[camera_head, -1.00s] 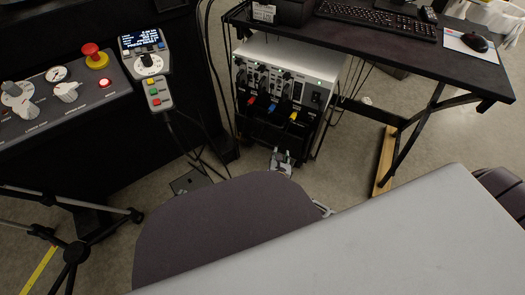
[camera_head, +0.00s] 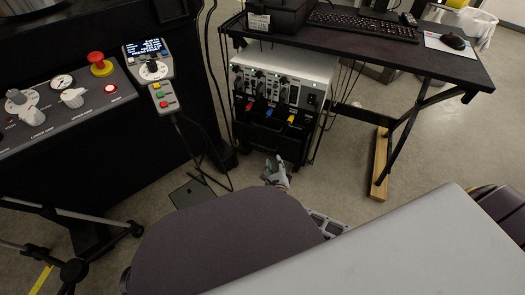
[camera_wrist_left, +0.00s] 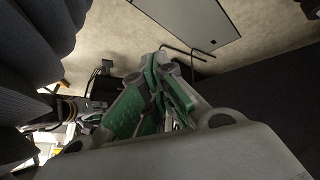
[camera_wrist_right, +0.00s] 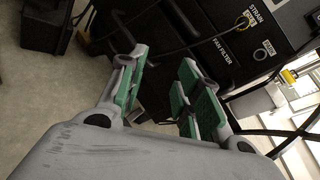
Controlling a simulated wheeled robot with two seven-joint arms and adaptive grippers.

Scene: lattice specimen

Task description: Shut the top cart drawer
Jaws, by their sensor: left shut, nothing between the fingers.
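The cart (camera_head: 268,140) stands under the desk, with black drawer fronts below a silver instrument. How far the top drawer stands out cannot be made out clearly in the head view. In the left wrist view my left gripper (camera_wrist_left: 160,95) is shut and empty. I cannot make it out in the head view.
A control panel (camera_head: 70,95) and hanging cables stand left. Open floor shows between the cart and the wooden-footed desk leg.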

